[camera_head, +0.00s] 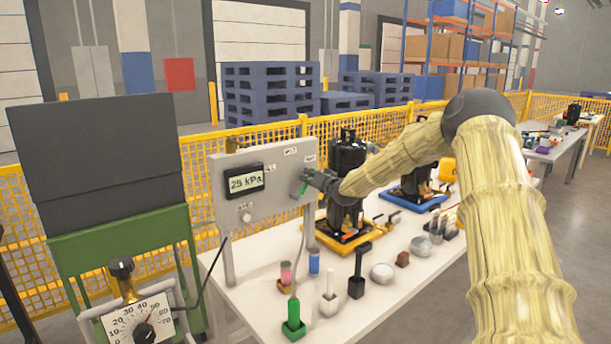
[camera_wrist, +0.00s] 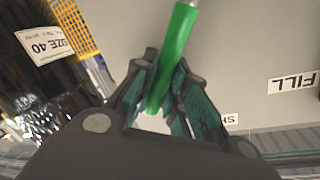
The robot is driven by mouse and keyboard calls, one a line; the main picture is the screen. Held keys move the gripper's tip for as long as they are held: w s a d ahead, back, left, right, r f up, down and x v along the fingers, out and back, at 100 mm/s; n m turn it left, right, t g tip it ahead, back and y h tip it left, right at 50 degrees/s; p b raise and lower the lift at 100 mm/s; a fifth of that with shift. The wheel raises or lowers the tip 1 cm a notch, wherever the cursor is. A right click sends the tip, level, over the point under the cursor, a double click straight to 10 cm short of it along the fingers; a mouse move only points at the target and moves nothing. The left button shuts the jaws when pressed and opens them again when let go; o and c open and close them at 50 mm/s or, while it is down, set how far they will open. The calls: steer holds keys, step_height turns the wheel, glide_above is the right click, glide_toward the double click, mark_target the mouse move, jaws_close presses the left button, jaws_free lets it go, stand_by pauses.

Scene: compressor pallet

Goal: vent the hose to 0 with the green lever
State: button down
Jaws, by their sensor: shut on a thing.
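The green lever (camera_wrist: 176,50) shows in the wrist view between the fingers of my gripper (camera_wrist: 160,95), which is shut on it. In the head view my gripper (camera_head: 309,181) is at the right part of the grey panel (camera_head: 222,179), and the lever (camera_head: 303,189) is mostly hidden by it. The display (camera_head: 245,181) on the panel reads 25 kPa. A thin hose (camera_head: 301,245) hangs below the panel toward a green holder on the table.
Black compressors (camera_head: 347,155) stand on yellow and blue pallets right of the panel. A dial gauge (camera_head: 138,320) is at the lower left.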

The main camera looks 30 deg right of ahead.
steer(key=shift+d+f+m+y, duration=0.3)
steer(key=shift+d+f+m, duration=0.4)
steer(key=shift+d+m, duration=0.4)
steer(key=shift+a, duration=0.15)
steer(key=c, duration=1.4)
jaws_free()
steer(key=shift+s+a+r, duration=0.1)
steer(key=shift+s+r, duration=0.15)
steer(key=shift+s, duration=1.7)
steer(key=shift+s+a+r, duration=0.1)
steer(key=shift+s+r, duration=0.2)
steer(key=shift+s, duration=1.7)
steer(key=shift+s+r, duration=0.25)
steer(key=shift+s, duration=1.7)
